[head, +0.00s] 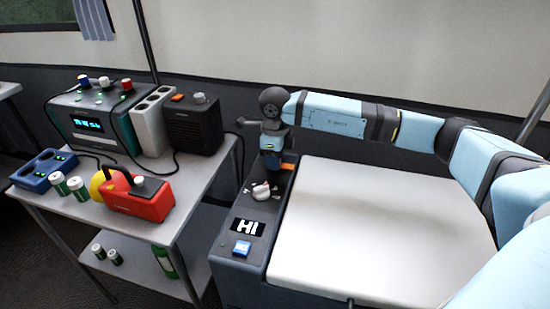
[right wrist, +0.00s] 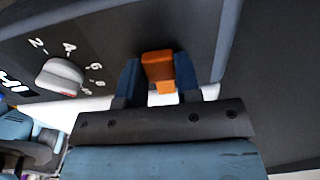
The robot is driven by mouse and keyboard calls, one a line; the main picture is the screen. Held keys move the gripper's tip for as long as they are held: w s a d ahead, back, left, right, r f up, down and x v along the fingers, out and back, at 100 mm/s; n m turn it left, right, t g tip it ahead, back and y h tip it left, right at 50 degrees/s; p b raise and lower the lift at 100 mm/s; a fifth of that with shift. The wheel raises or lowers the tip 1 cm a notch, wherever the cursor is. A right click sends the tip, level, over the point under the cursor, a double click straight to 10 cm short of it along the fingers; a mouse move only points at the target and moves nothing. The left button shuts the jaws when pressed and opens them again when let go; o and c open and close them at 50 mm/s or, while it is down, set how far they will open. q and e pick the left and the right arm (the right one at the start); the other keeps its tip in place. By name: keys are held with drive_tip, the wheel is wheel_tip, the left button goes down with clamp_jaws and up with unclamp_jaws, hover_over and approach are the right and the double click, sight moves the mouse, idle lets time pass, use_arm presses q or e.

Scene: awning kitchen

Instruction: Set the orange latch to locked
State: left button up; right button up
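The orange latch (head: 287,166) sits on the dark control panel at the far end of the grey unit. In the right wrist view the latch (right wrist: 158,66) stands between the two blue fingers of my right gripper (right wrist: 158,78). A finger lies close against each side of it, and the gripper looks shut on it. In the head view my right gripper (head: 272,160) points down at the panel and partly hides the area around the latch. The latch's markings are not readable. My left gripper is not in view.
A white knob (head: 261,191) with a numbered dial, an "HI" display (head: 247,227) and a blue button (head: 242,248) line the panel. A white lid (head: 380,230) covers the unit's right side. A table (head: 190,185) with devices, a red case (head: 137,197) and green-white cylinders stands left.

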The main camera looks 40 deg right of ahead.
sight(288, 166)
clamp_jaws()
drive_tip(key=shift+s+d+p, duration=0.55)
drive_tip(key=shift+s+d, duration=0.65)
drive_tip(key=shift+s, duration=0.2)
drive_tip(key=o, duration=0.8)
unclamp_jaws()
